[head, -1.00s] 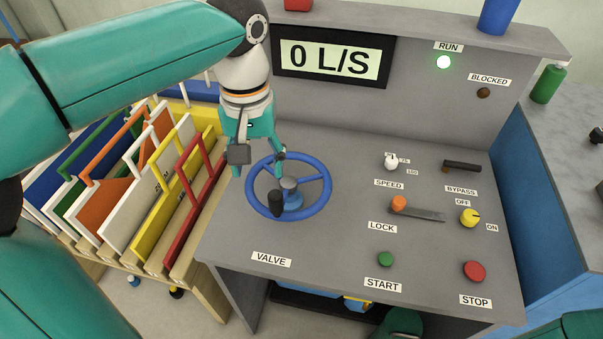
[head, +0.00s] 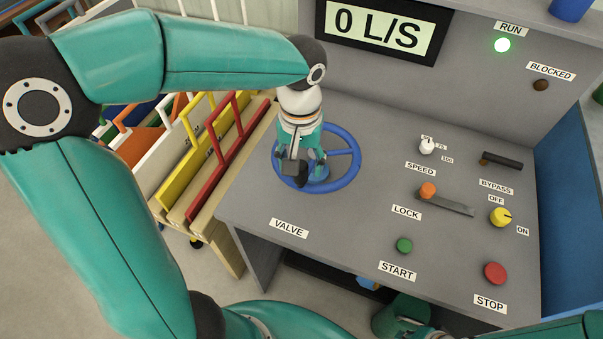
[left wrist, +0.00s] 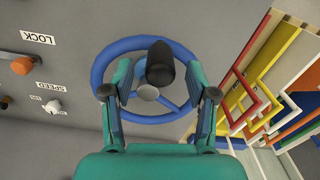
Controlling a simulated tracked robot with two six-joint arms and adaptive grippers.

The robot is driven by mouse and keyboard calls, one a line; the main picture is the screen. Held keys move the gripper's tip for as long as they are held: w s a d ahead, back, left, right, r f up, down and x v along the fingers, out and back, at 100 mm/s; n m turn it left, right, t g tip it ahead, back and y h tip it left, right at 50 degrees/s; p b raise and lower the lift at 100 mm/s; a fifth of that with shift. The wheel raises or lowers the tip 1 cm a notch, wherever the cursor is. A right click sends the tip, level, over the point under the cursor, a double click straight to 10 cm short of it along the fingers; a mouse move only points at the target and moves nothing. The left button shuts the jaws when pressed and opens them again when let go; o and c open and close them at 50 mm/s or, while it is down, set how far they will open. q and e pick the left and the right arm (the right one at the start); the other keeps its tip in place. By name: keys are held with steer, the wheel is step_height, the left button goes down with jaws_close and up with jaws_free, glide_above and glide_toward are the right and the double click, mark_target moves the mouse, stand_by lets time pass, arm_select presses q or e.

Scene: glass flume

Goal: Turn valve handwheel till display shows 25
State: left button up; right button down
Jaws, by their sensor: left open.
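The blue valve handwheel (head: 350,177) lies on the grey console above the VALVE label (head: 288,228). In the left wrist view the handwheel (left wrist: 100,67) shows its black knob (left wrist: 160,63) upright on the rim side. My left gripper (head: 308,172) is over the wheel, pointing down. In the left wrist view my left gripper (left wrist: 158,97) is open, its fingers on either side of the knob and hub, with a gap to the knob. Contact with the wheel cannot be told. The display (head: 382,30) reads 0 L/S. My right gripper is not seen.
The green RUN lamp (head: 502,45) is lit; the BLOCKED lamp (head: 541,85) is dark. To the right are the SPEED knob (head: 427,146), orange LOCK lever (head: 428,190), BYPASS knob (head: 500,217), START (head: 404,245) and STOP (head: 495,273) buttons. Coloured panels (head: 200,165) stand left.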

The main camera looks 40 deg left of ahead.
mark_target(301, 176)
arm_select(q)
steer(key=shift+f, duration=2.3)
jaws_close()
